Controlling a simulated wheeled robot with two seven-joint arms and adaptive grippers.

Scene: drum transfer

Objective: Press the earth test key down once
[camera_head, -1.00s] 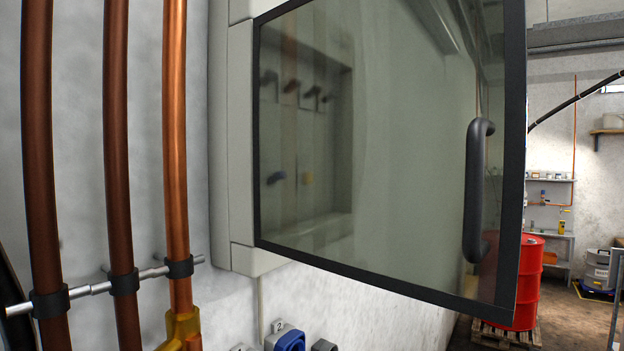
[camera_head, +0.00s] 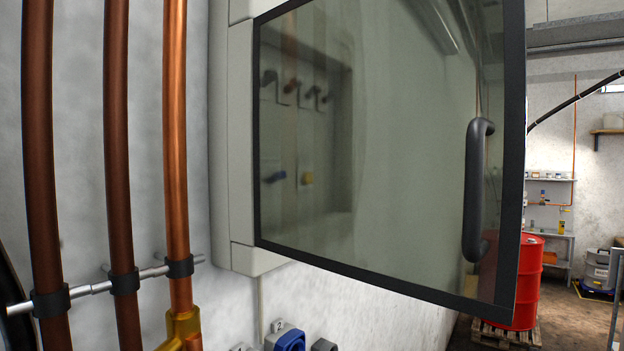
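No earth test key can be made out for certain. A grey wall cabinet (camera_head: 240,130) has a dark-framed glass door (camera_head: 400,160) with a black bar handle (camera_head: 478,190). Through or in the glass show several dark levers, a blue knob (camera_head: 275,177) and a yellow knob (camera_head: 307,178), all dim. Neither of my grippers is in view.
Several copper pipes (camera_head: 118,150) run up the wall at left, held by a metal bracket rod (camera_head: 95,287). A blue socket (camera_head: 290,340) sits below the cabinet. A red drum (camera_head: 528,285) stands on a wooden pallet (camera_head: 508,338) at right, with shelving behind.

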